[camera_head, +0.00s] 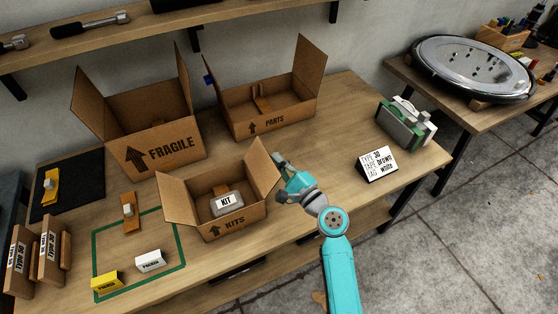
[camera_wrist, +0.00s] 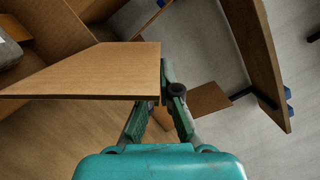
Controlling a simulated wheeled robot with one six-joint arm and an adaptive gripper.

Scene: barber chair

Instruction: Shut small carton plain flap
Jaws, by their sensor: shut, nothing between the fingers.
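The small carton (camera_head: 236,213), marked KITS, stands open near the middle of the table. A white pack marked KIT (camera_head: 227,203) lies inside it. Its left flap (camera_head: 177,192) leans outward and its right flap (camera_head: 262,168) stands up, tilted outward. Both look plain from here. My gripper (camera_head: 279,158) is shut and empty just right of the right flap, on its outer side. In the wrist view, a brown flap (camera_wrist: 95,72) reaches to my fingertips (camera_wrist: 172,92); I cannot tell whether they touch it.
Behind stand the open FRAGILE carton (camera_head: 165,147) and the PARTS carton (camera_head: 270,120). A label stand (camera_head: 377,166) and a green-and-white case (camera_head: 405,124) are at the right.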

